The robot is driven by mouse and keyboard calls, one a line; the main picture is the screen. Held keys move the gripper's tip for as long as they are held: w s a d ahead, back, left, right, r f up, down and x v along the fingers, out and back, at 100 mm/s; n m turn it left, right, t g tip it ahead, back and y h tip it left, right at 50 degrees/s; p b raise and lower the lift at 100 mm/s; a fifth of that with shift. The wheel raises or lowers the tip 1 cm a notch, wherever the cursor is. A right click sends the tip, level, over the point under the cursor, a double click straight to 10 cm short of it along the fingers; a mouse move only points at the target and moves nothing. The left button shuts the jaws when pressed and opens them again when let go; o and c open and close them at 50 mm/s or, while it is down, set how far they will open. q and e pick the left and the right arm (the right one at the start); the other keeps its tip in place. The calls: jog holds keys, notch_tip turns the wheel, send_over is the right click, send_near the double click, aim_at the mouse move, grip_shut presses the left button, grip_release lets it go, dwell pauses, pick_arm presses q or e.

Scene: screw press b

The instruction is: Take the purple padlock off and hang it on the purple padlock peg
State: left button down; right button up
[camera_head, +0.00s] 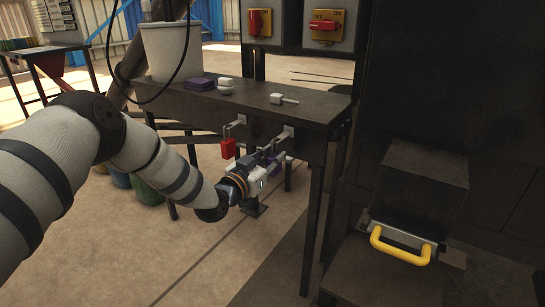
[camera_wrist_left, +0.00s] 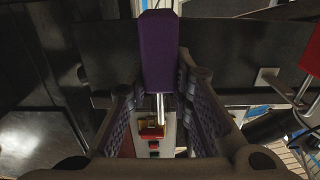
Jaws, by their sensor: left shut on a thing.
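My left gripper (camera_head: 268,163) is low in front of the dark bench, below its front edge. It is shut on the purple padlock (camera_wrist_left: 160,52), whose body stands between the two fingers in the left wrist view, with a pale metal shackle. In the head view only a bit of purple (camera_head: 274,160) shows beside the fingers. A pale peg (camera_head: 284,133) sticks out of the bench front just above the gripper. Whether the padlock touches a peg is hidden by the gripper. My right gripper is in neither view.
A red padlock (camera_head: 228,148) hangs from another peg to the left, close to my gripper. The bench top (camera_head: 240,103) carries a purple block (camera_head: 199,84), a small white bowl (camera_head: 225,88) and a white handled piece (camera_head: 277,98). A yellow handle (camera_head: 400,250) stands out at right.

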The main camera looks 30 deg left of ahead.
pick_arm(q)
jog(key=c, duration=1.3)
grip_release()
jog(key=shift+c, duration=0.2)
jog(key=s+a, duration=0.1)
jog(key=s, duration=1.1)
jog(key=shift+a, duration=0.2)
